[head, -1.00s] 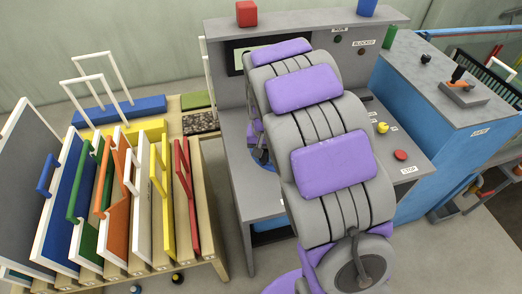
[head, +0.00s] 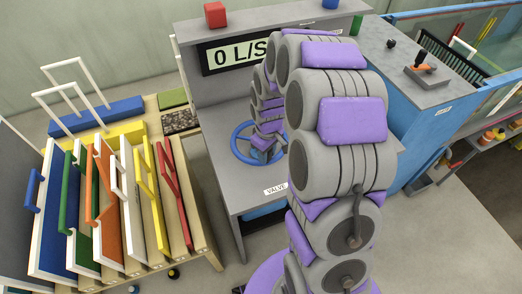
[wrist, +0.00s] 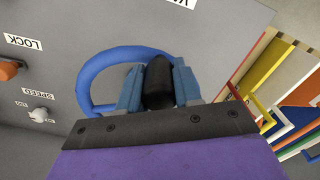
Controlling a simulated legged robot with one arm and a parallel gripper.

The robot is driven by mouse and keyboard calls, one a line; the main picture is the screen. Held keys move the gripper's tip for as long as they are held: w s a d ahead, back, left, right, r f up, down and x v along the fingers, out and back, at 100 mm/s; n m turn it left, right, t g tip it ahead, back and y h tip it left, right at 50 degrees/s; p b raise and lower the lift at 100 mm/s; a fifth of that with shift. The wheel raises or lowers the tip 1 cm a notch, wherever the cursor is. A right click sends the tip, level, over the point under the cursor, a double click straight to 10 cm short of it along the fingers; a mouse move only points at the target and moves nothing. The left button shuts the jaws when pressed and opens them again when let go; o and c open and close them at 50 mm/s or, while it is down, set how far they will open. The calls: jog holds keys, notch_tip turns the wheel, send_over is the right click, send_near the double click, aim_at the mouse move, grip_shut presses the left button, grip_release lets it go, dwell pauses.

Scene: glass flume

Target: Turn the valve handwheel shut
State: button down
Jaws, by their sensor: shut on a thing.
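The valve handwheel (head: 234,138) is a blue ring on the grey console, beside a label reading VALVE (head: 276,189). In the head view my arm covers its right part. In the wrist view the blue handwheel (wrist: 91,68) curves behind my gripper (wrist: 158,80). The gripper's two blue-grey fingers are shut on a dark piece at the handwheel, between them. The display (head: 240,53) on the console back reads 0 L/S.
A rack with several coloured framed panels (head: 105,215) stands at the left. A blue cabinet with a joystick box (head: 427,72) stands at the right. In the wrist view an orange knob (wrist: 10,69) by LOCK and a white knob (wrist: 39,114) by SPEED are on the console.

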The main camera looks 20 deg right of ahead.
jog(key=shift+w+d+r, duration=0.15)
jog(key=shift+d, duration=0.35)
jog(key=c, duration=0.8)
grip_release()
jog(key=shift+d, duration=0.1)
jog(key=shift+r+p, duration=1.25)
jog(key=shift+r, duration=7.3)
